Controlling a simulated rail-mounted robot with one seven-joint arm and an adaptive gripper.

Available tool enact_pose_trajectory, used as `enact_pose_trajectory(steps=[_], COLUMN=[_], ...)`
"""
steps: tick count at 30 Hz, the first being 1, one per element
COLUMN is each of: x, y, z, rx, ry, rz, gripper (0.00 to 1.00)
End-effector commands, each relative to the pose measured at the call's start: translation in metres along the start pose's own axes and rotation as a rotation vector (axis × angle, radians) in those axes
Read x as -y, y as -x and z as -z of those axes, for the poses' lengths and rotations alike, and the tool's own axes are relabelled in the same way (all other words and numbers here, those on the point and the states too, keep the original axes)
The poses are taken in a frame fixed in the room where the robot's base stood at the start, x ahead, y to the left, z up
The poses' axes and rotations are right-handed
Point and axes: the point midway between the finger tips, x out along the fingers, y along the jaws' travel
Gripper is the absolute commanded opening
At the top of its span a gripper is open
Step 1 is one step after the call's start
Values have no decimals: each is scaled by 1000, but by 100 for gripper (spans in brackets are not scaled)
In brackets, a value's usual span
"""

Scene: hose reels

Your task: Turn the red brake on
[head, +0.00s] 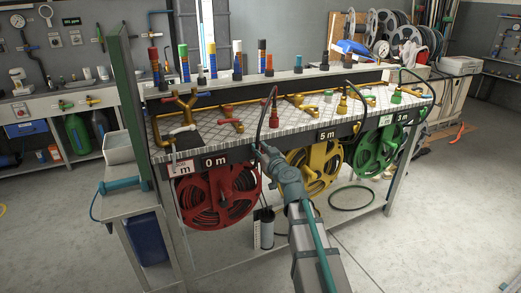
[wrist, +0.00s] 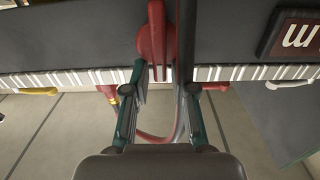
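The red reel (head: 215,197) hangs under the bench below the "0 m" sign (head: 216,161). My gripper (head: 262,150) is at the bench's front edge, just right of that sign. In the wrist view, a red lever-like part (wrist: 152,38), which looks like the red brake, shows against the dark front strip. It lies ahead of and partly between the fingertips of my gripper (wrist: 163,82). The fingers are apart, with a gap between them. I cannot tell whether either finger touches the red part. In the head view my gripper and the dark hose obscure this spot.
A yellow reel (head: 314,168) and a green reel (head: 377,152) hang to the right. A dark hose (wrist: 186,60) runs close by the right finger. Yellow handles (wrist: 36,91) stick out along the edge. The floor in front is mostly clear.

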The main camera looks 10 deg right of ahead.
Motion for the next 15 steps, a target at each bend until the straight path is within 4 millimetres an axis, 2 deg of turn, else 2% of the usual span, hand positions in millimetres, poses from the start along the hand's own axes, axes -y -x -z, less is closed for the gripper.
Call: enact_pose_trajectory(steps=[2,15], x=[0,0], y=[0,1], z=[-1,-4], rx=[2,6], ry=[1,-14], rz=[1,3], gripper=[0,0])
